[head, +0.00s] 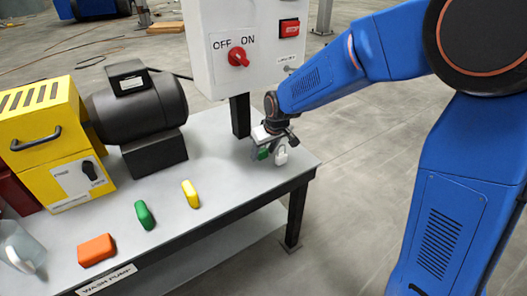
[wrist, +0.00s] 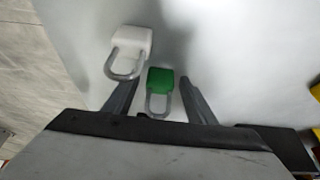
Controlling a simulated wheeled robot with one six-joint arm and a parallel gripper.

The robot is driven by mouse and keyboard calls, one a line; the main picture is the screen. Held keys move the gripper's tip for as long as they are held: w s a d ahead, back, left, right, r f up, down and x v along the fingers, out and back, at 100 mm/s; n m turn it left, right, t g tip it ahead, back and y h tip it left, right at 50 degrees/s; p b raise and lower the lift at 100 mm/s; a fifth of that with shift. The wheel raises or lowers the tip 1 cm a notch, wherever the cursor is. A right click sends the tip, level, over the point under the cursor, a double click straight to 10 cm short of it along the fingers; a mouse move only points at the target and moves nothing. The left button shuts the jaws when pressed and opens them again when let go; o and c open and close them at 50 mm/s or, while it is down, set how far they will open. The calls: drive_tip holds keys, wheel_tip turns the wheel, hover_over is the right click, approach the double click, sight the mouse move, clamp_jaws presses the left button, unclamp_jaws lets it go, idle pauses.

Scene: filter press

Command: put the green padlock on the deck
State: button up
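The green padlock (wrist: 160,79) shows in the wrist view between my two fingers, its grey shackle toward my gripper. In the head view it is partly hidden (head: 262,153) under my gripper, at the right end of the grey deck (head: 225,160). My gripper (wrist: 157,82) is open, with a narrow gap visible on each side of the green padlock. The padlock appears to rest on the deck; exact contact is hard to tell. A white padlock (wrist: 134,41) lies close by, outside the left finger, and shows in the head view (head: 281,156).
A white switch box (head: 215,65) on a black post stands behind my gripper. A black motor (head: 138,108) and yellow housing (head: 50,145) stand left. The deck's right edge is near.

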drive_tip(key=shift+r, duration=0.1)
drive_tip(key=v, duration=1.2)
drive_tip(key=s+d+r+m+h, duration=0.1)
drive_tip(key=s+d+r+m, duration=0.25)
drive_tip(key=s+d, duration=1.15)
drive_tip(key=s+d+f+m+t+h, duration=0.1)
drive_tip(key=s+d+f+m, duration=0.1)
drive_tip(key=s+d, duration=1)
drive_tip(key=s+m, duration=0.1)
drive_tip(key=s, duration=0.1)
drive_tip(key=shift+s+f+h, duration=0.25)
drive_tip(key=shift+s+h, duration=0.05)
drive_tip(key=shift+s, duration=0.05)
idle(0.5)
